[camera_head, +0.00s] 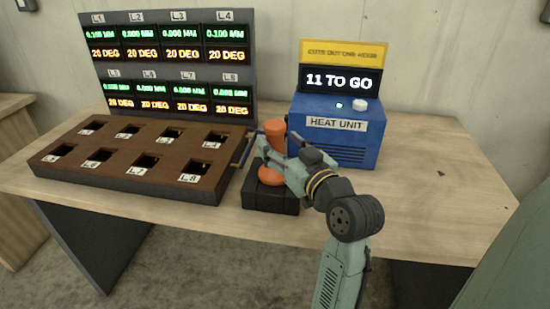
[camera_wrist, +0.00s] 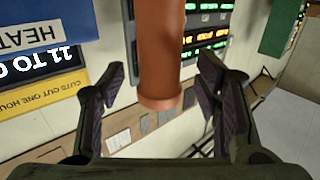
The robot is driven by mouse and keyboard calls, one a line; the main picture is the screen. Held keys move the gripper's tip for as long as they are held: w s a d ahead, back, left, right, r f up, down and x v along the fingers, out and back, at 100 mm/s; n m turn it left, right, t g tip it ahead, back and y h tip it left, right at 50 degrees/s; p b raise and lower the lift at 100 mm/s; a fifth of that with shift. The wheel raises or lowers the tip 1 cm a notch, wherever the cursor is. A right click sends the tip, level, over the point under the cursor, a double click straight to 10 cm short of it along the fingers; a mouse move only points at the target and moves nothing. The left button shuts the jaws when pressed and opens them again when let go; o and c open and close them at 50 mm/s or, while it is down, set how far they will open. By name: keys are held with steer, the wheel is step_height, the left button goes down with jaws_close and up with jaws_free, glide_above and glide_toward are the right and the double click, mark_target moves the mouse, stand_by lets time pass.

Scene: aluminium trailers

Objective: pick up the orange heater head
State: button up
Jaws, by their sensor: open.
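The orange heater head (camera_head: 274,129) stands upright on a black block (camera_head: 262,200) at the front middle of the table. Its middle is partly hidden by my gripper in the head view. My gripper (camera_head: 264,152) is open at the heater head, with its fingers spread to either side of it. In the wrist view the heater head (camera_wrist: 160,45) comes down from the top between the two open fingers of my gripper (camera_wrist: 163,82). Gaps show on both sides, so the fingers look apart from it.
A blue heat unit (camera_head: 338,133) stands just behind and right, its display reading "11 TO GO". A brown board (camera_head: 120,158) with several labelled square holes lies left. A dark panel of readouts (camera_head: 170,65) stands behind it. The table's right side (camera_head: 440,170) is clear.

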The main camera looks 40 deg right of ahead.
steer(key=shift+w+d+p, duration=0.15)
steer(key=shift+w+p, duration=0.05)
steer(key=shift+w, duration=0.55)
steer(key=shift+w+d+p, duration=0.15)
steer(key=shift+w, duration=0.6)
steer(key=shift+c, duration=0.3)
jaws_close()
steer(key=shift+r, duration=0.1)
